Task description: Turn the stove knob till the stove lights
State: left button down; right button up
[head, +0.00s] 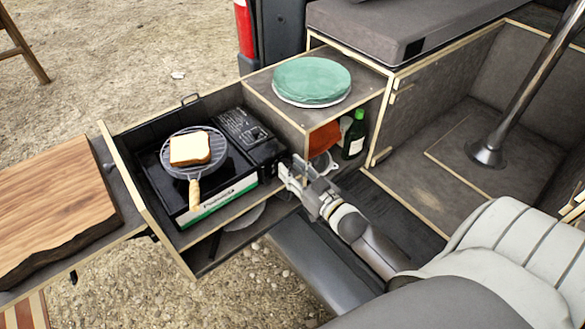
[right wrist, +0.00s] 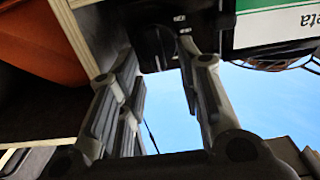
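The black camping stove (head: 240,185) sits in the pulled-out drawer, with a white and green label on its front. A slice of bread (head: 190,149) lies on a round wire grill with a wooden handle (head: 194,195) on top of it. No flame shows. My right gripper (head: 290,172) is at the stove's right front end. In the right wrist view the dark stove knob (right wrist: 154,44) lies between and just beyond the spread fingertips (right wrist: 158,52); I cannot tell whether they touch it. In the head view the gripper hides the knob. My left gripper is out of view.
A shelf box right of the drawer carries a round green-topped item (head: 312,80) and holds a green bottle (head: 355,135) and an orange-red item (head: 323,138). A wooden board (head: 50,205) lies left. A metal pole (head: 520,85) stands at right.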

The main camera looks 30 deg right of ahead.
jog(key=shift+w, duration=0.25)
grip_shut()
